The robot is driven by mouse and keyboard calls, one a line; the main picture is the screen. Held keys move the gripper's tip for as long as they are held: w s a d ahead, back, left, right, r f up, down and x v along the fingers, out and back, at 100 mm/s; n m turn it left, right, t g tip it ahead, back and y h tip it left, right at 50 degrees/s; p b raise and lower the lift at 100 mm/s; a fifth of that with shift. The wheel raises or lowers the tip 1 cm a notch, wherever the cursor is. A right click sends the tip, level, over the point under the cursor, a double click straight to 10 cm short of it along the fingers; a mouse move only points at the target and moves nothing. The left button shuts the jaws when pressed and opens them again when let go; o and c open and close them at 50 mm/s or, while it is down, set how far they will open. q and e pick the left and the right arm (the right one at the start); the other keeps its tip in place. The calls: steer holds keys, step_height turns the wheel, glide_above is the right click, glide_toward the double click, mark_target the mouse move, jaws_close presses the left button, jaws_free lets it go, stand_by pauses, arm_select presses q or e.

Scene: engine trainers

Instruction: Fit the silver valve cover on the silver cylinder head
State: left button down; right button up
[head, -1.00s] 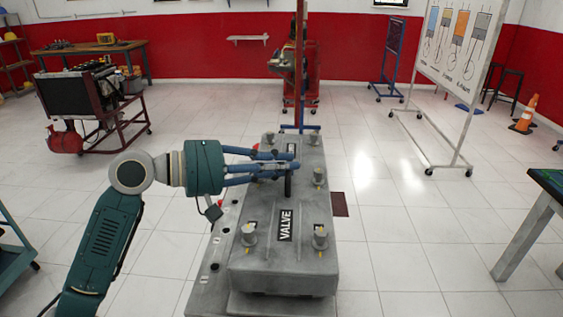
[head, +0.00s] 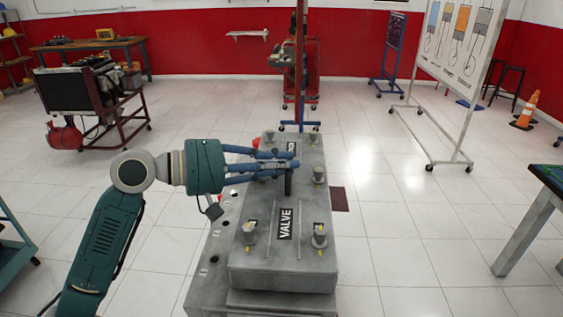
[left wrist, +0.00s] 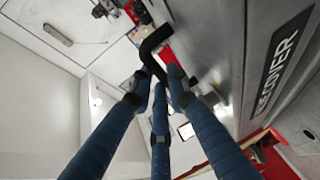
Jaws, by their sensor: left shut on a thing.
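The silver valve cover (head: 315,240) is a long grey block in the middle of the head view, marked VALVE, with round knobs on top. My left gripper (head: 291,159) is shut on its black handle (head: 289,183). In the left wrist view, the fingers (left wrist: 158,85) close around the black handle (left wrist: 152,42), beside the cover's lettered face (left wrist: 285,62). The silver cylinder head (head: 200,285) shows below and left of the cover as a grey strip with holes. The cover hides most of it. I cannot tell whether they touch. My right gripper is not in view.
A whiteboard on a wheeled stand (head: 455,55) is at the back right, with an orange cone (head: 526,110) beyond it. A table (head: 540,205) is at the right edge. An engine trainer (head: 85,95) stands at the back left.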

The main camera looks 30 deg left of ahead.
arm_select(q)
steer(key=shift+f, duration=0.35)
stand_by(0.8)
steer(key=c, duration=1.7)
jaws_free()
steer(key=shift+o, duration=0.6)
steer(key=shift+s, duration=0.1)
steer(key=shift+f, duration=0.25)
steer(key=shift+s+a, duration=0.15)
steer(key=shift+a, duration=0.05)
steer(key=v, duration=1.1)
steer(key=shift+s+r, duration=0.25)
steer(key=shift+a, duration=0.1)
